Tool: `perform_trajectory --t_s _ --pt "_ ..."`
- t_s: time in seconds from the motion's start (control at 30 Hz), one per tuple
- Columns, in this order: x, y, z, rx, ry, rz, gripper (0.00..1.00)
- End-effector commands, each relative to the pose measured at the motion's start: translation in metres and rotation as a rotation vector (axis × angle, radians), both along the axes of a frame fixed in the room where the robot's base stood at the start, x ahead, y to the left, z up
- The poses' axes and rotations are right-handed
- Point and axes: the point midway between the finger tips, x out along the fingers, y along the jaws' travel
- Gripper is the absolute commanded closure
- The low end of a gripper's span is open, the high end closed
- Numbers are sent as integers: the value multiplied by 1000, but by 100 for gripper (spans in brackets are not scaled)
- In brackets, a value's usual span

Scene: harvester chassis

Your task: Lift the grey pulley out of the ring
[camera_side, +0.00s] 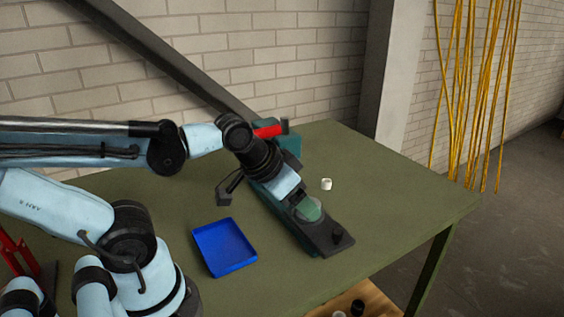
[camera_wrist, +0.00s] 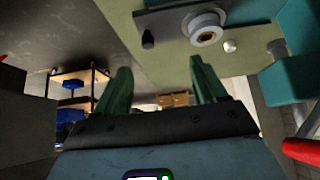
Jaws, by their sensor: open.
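The grey pulley (camera_wrist: 208,38) shows in the wrist view as a pale round part with a brownish centre. It sits within a grey ring (camera_wrist: 203,20) on the dark chassis plate (camera_wrist: 168,18). In the side view the dark and teal chassis (camera_side: 318,240) lies on the table, and my gripper covers the pulley. My gripper (camera_side: 308,209) hangs over the chassis there. In the wrist view my gripper (camera_wrist: 160,65) has its two green fingers wide apart with nothing between them. The pulley appears beyond the right fingertip, apart from it.
A blue tray (camera_side: 225,248) lies left of the chassis. A small white piece (camera_side: 326,184) is on the table to the right. A black peg (camera_side: 337,237) stands on the chassis end. A red part (camera_side: 269,131) is at the teal far end. The table's right side is clear.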

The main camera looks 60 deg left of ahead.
Motion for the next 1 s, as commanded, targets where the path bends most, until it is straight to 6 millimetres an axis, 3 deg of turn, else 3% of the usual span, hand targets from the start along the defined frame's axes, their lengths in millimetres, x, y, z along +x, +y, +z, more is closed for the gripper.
perform_trajectory --t_s 0.37,0.8,1.0 --pt "0 0 2 0 0 0 22" --pt "1 1 60 1 5 1 22" --pt "12 10 65 16 88 7 22"
